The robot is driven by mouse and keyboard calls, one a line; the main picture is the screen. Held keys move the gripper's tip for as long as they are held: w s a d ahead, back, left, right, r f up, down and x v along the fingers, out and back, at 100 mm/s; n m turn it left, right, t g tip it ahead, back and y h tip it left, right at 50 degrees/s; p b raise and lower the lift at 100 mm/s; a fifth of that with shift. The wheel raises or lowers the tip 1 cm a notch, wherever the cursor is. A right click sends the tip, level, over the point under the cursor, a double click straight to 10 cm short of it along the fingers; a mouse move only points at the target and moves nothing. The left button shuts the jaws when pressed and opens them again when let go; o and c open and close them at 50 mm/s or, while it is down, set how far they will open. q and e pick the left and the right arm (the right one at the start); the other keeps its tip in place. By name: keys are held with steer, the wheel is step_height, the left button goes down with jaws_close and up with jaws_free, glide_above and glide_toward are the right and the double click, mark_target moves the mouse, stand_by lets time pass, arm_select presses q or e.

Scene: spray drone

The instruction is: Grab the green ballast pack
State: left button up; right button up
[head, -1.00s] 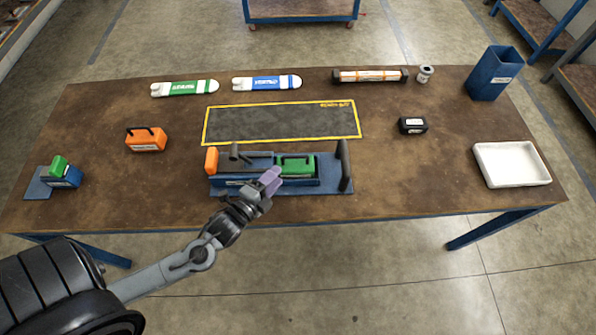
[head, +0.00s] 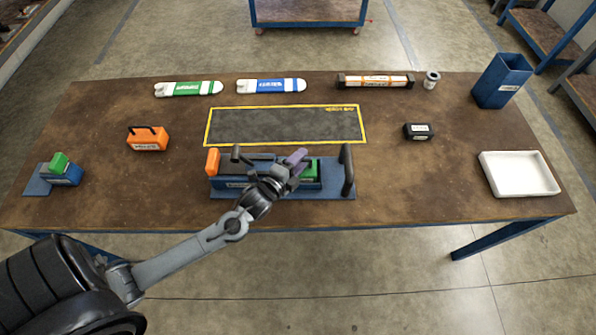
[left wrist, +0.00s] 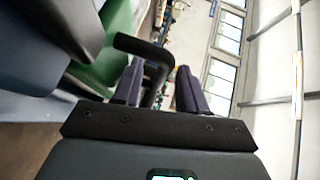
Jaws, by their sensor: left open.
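The green ballast pack (head: 312,168) sits at the right end of the blue cradle (head: 230,182) at the table's front middle. My left gripper (head: 294,161) is open at the pack and hides part of it. In the left wrist view the green body (left wrist: 108,62) is left of the purple fingers (left wrist: 160,88). A black bent handle (left wrist: 150,52) beside it reaches in between the open fingers. I cannot tell whether they touch it. My right gripper is out of view.
An upright dark lever (head: 347,170) stands at the cradle's right end, and an orange block (head: 213,162) at its left. A smaller green block (head: 59,162) sits in a blue holder at far left. An orange pack (head: 148,139) and white tray (head: 518,188) are well apart.

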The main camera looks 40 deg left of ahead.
arm_select(q)
steer(key=shift+w, duration=0.3)
jaws_close()
stand_by(1.2)
steer(key=shift+r, duration=0.1)
